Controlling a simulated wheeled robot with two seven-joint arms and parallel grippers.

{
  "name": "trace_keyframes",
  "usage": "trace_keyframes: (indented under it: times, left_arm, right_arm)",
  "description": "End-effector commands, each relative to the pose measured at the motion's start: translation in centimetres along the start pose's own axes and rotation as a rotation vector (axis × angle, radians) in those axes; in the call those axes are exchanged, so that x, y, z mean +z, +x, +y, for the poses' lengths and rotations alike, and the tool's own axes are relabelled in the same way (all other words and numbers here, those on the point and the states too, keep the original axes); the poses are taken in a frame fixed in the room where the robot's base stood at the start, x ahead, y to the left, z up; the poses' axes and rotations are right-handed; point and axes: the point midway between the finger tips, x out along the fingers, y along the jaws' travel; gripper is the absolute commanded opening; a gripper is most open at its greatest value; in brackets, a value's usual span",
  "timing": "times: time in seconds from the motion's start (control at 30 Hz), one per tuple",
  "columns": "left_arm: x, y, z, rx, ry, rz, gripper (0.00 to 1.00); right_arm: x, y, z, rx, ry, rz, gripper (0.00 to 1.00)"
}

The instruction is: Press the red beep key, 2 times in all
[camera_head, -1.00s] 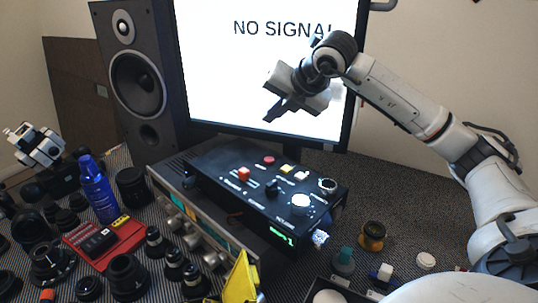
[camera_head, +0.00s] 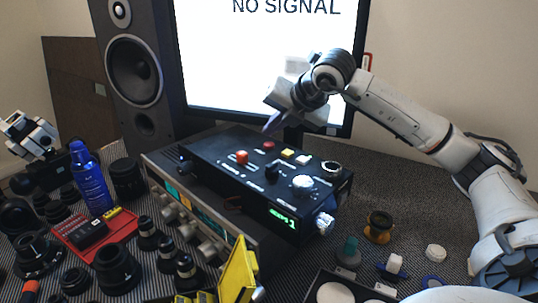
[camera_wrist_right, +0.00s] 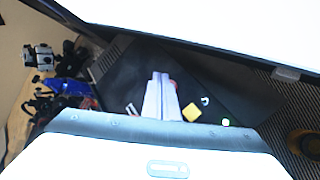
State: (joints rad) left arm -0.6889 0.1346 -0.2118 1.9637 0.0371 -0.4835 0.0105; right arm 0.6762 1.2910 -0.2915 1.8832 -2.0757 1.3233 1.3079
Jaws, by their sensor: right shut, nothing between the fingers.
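The black control box (camera_head: 215,165) lies on top of a silver-fronted unit. Its top carries a low round red key (camera_head: 268,146) beside a yellow key (camera_head: 287,154) and a white key (camera_head: 303,159), plus a larger red cap (camera_head: 241,157) further left. I cannot read which is labelled beep. My right gripper (camera_head: 269,129) is shut and empty, its tips just above the low round red key, seemingly apart from it. In the right wrist view the fingers (camera_wrist_right: 160,92) partly hide a red spot beside the yellow key (camera_wrist_right: 191,112).
The box's green display (camera_head: 284,219) ends in a 1. A black knob (camera_head: 271,171), a white knob (camera_head: 303,182) and a ringed dial (camera_head: 331,168) stand near the keys. A monitor (camera_head: 240,60) rises behind. Lens parts crowd the left.

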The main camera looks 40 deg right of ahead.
Motion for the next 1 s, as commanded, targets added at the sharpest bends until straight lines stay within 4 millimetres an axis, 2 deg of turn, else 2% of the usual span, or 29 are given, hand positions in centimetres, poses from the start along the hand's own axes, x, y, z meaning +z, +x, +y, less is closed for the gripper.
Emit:
trace_keyframes:
  times: [1.0]
  left_arm:
    - [-0.51, 0.32, -0.05, -0.002, -0.003, 0.013, 0.31]
  right_arm:
    - [-0.25, 0.33, -0.22, 0.001, 0.000, 0.000, 0.00]
